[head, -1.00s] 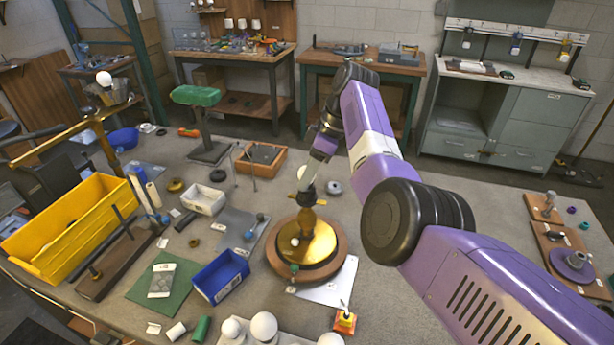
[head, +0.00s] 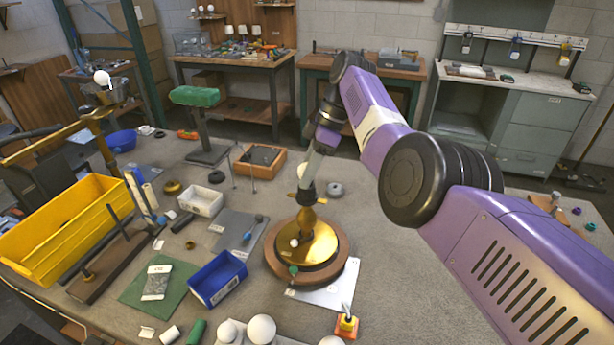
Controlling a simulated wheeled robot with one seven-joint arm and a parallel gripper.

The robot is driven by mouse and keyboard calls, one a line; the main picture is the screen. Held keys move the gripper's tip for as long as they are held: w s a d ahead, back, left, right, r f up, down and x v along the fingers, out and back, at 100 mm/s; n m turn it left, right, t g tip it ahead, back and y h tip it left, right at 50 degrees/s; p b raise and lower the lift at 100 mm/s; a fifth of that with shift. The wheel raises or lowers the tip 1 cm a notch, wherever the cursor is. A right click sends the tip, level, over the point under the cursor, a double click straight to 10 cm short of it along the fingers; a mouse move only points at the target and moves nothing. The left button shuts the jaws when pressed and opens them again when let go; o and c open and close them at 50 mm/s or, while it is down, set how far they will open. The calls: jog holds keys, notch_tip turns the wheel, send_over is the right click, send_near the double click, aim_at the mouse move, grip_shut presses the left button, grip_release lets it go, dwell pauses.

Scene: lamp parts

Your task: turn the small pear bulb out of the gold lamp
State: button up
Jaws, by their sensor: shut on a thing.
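The gold lamp (head: 312,250) stands upright on a round wooden plinth (head: 278,268) in the middle of the bench. My gripper (head: 307,192) points down at the top of the lamp's short stem. It is shut on the small pear bulb at the socket. The jaws hide most or all of the bulb, so I cannot tell how far it sits in the thread. A pale rounded shape shows just left of the gripper, too small to name surely.
A blue bin (head: 218,278), a white bin (head: 201,201) and a large yellow crate (head: 75,225) stand to the left. Round white bulbs (head: 261,329) stand at the front edge. A wooden tray (head: 259,161) lies behind the lamp. My arm spans the right side.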

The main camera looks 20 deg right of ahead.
jog(key=shift+n+b, duration=0.4)
jog(key=shift+b, duration=0.2)
jog(key=o, duration=1)
jog(key=shift+w+r+m+p, duration=0.1)
jog(key=shift+m+p, duration=0.2)
jog(key=shift+p, duration=0.55)
jog(key=shift+m+t+p, duration=0.4)
jog(key=shift+m+p, duration=0.7)
jog(key=shift+p, duration=1.55)
